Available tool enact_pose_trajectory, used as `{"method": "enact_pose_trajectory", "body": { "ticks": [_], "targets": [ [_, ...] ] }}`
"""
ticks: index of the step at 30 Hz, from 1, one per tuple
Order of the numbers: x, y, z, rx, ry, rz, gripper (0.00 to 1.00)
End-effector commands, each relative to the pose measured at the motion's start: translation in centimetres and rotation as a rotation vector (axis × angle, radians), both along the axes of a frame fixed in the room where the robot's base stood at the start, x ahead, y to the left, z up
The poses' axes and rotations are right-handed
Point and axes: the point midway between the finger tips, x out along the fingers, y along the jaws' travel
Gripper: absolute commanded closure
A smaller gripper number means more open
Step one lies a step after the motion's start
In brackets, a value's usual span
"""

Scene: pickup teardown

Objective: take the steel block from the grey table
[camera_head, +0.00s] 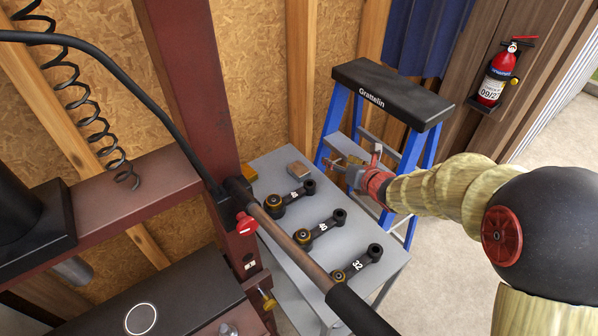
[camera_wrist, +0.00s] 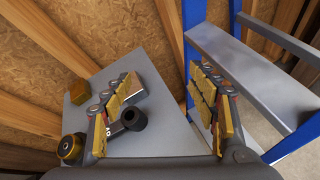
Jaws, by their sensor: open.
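The steel block (camera_head: 298,170) is a small grey block with a brownish top. It lies near the back edge of the grey table (camera_head: 338,225), behind the control arms. In the wrist view a grey block face, apparently the steel block (camera_wrist: 151,86), shows partly behind my left finger, which hides the rest. My gripper (camera_head: 352,165) is open and empty, to the right of the block in the head view, near the ladder. In the wrist view its yellow-padded fingers (camera_wrist: 168,110) stand wide apart, with the table edge between them. I see no contact with the block.
Several black arms with round ends, one marked 32 (camera_head: 358,264), lie on the table. A yellow block (camera_head: 248,172) sits at its back left. A blue ladder (camera_head: 395,95) stands close behind on the right. A red lift post (camera_head: 190,80) and a bar border the left.

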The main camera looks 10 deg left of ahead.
Motion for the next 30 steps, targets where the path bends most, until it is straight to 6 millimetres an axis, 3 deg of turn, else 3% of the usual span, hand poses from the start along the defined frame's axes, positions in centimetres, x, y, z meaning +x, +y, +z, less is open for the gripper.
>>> {"method": "enact_pose_trajectory", "body": {
  "ticks": [1, 6, 11, 30],
  "targets": [
    [-0.2, 1.7, -1.8, -0.046, -0.046, 0.092, 0.41],
    [-1.3, 5.7, -4.8, -0.149, -0.202, 0.323, 0.41],
    [-1.5, 7.2, -5.9, -0.179, -0.259, 0.394, 0.41],
    [2.6, 12.0, -9.0, -0.18, -0.261, 0.394, 0.41]
  ]
}}
